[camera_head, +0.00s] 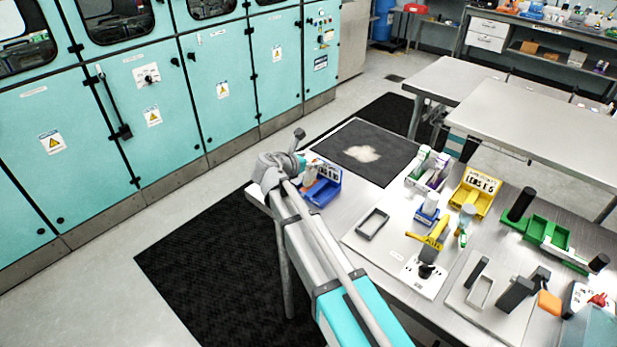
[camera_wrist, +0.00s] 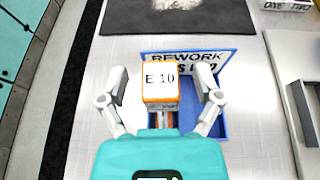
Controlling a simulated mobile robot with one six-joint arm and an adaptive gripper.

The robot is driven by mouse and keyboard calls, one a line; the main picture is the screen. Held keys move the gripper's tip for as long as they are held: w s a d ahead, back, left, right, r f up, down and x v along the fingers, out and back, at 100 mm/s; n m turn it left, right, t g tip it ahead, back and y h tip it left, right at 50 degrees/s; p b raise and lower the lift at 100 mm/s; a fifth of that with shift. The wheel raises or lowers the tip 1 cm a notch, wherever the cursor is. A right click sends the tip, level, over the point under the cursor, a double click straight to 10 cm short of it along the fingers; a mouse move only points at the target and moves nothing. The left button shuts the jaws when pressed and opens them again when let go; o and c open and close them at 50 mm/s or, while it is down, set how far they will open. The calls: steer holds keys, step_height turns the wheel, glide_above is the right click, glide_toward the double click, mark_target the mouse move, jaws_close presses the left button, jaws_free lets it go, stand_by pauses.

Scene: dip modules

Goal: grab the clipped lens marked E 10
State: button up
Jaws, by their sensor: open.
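The clipped lens marked E 10 (camera_wrist: 160,82) shows a white label with an orange border in the wrist view. It is at the blue tray (camera_wrist: 222,118), in front of the tray's REWORK sign, which it partly covers. My gripper (camera_wrist: 162,88) is open, with one finger to each side of the lens. A gap shows between the lens and each finger. In the head view my gripper (camera_head: 291,163) is at the left side of the blue tray (camera_head: 322,191). The lens's lower part is partly hidden behind my wrist.
A yellow tray (camera_head: 472,199) with a lens sign stands to the right on the metal table. Bare metal lies left of the blue tray in the wrist view.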

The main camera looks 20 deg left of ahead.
jaws_close()
stand_by(0.3)
steer(key=shift+r, duration=0.15)
steer(key=shift+r+p, duration=0.95)
steer(key=shift+p, duration=0.15)
steer(key=s+d+r+p, duration=0.8)
steer(key=s+r+p, duration=0.2)
steer(key=s, duration=0.1)
steer(key=shift+d+r+p, duration=0.3)
steer(key=shift+r+p, duration=0.1)
